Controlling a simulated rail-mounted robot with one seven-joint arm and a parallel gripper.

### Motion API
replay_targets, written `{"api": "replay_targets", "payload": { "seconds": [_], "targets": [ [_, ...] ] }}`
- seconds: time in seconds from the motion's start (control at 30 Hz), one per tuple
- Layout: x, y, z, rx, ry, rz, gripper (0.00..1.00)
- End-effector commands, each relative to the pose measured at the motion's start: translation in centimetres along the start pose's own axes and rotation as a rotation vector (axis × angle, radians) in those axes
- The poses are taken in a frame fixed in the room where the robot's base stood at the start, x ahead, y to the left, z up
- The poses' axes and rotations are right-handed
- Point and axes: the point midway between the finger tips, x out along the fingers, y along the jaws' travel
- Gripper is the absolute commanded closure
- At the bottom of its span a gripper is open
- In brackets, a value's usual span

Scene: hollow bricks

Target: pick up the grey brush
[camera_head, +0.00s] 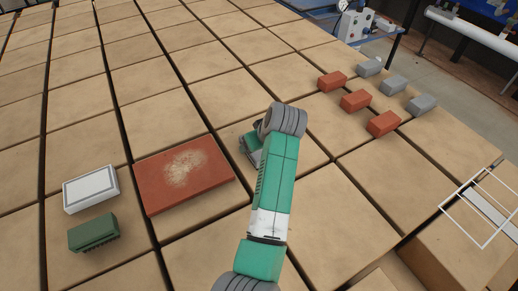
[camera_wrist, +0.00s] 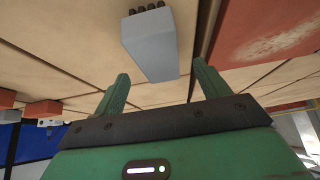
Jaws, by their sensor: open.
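The grey brush (camera_wrist: 150,42) is a grey-blue block with a row of dark bristles at one end, seen in the wrist view. It lies on the tan surface, close ahead of my gripper (camera_wrist: 162,72). The two green fingers are apart and empty. The brush's near end shows in line with the gap between the fingertips; how far off it is, I cannot tell. In the head view part of my gripper (camera_head: 250,148) shows beside the arm, and I cannot make out the grey brush there; the arm probably covers it.
A red slab (camera_head: 170,190) with a pale dusty patch lies left of my gripper. Further left are a white box (camera_head: 91,189) and a green brush (camera_head: 94,232). Several red bricks (camera_head: 355,101) and grey bricks (camera_head: 394,85) stand at the back right. Dark gaps split the tan surface.

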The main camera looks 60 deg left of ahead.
Motion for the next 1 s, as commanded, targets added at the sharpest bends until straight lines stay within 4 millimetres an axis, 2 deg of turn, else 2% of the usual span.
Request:
{"api": "replay_targets", "payload": {
  "seconds": [0.03,0.17,0.3,0.43,0.7,0.73,0.9,1.0],
  "targets": [
    [0.9,0.0,0.2,0.000,-0.002,-0.001,0.25],
    [1.4,0.0,0.1,0.000,0.000,0.001,0.25],
    [4.1,0.0,0.7,0.000,-0.001,0.000,0.25],
    [5.9,0.0,0.6,0.000,-0.001,0.000,0.25],
    [6.3,0.1,0.5,0.000,0.001,0.002,0.25],
    [6.3,0.1,0.5,0.000,0.001,0.002,0.27],
    [6.3,0.1,0.5,0.001,0.001,0.002,0.61],
    [6.3,0.1,0.5,0.001,0.001,0.002,0.76]
  ]
}}
